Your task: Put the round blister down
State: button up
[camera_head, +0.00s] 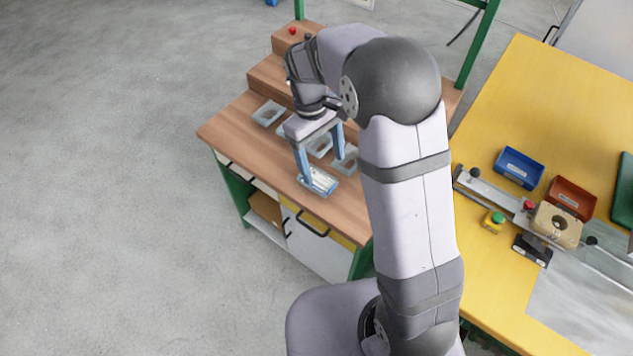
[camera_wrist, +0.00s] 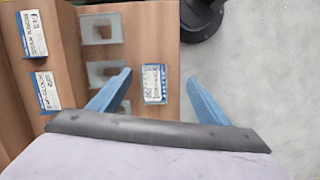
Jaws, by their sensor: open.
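A pack with a blue-and-white printed card (camera_head: 318,181) lies near the front edge of the wooden bench; it also shows in the wrist view (camera_wrist: 154,84). I cannot tell whether its blister is round. My gripper (camera_head: 321,167) is over the bench with its blue fingers pointing down. In the wrist view my gripper (camera_wrist: 159,76) is open, with the card showing between its spread fingers. Whether a finger touches the pack is unclear. Several clear trays sit behind it, such as one at the left (camera_head: 268,112).
Wooden steps (camera_head: 268,72) rise behind the bench, and the wrist view shows two more printed cards there (camera_wrist: 34,34) (camera_wrist: 46,88). A yellow table (camera_head: 510,110) at right holds a blue bin (camera_head: 519,168), a red bin (camera_head: 571,198) and a fixture (camera_head: 557,226).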

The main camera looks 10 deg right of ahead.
jog(key=n, duration=0.2)
send_near(318, 181)
jog(key=shift+h, duration=0.3)
jog(key=shift+a+p+x, duration=0.15)
jog(key=shift+p+x, duration=0.3)
jog(key=shift+x, duration=1)
jog(key=shift+a+p+x, duration=0.1)
jog(key=shift+p+x, duration=0.35)
jog(key=shift+x, duration=1)
jog(key=shift+s+d+f, duration=0.1)
jog(key=shift+f, duration=0.65)
jog(key=c, duration=1.2)
jog(key=shift+r, duration=0.1)
notch_tip(318, 181, up, 10)
jog(key=shift+f+b, duration=0.1)
jog(key=shift+b, duration=0.7)
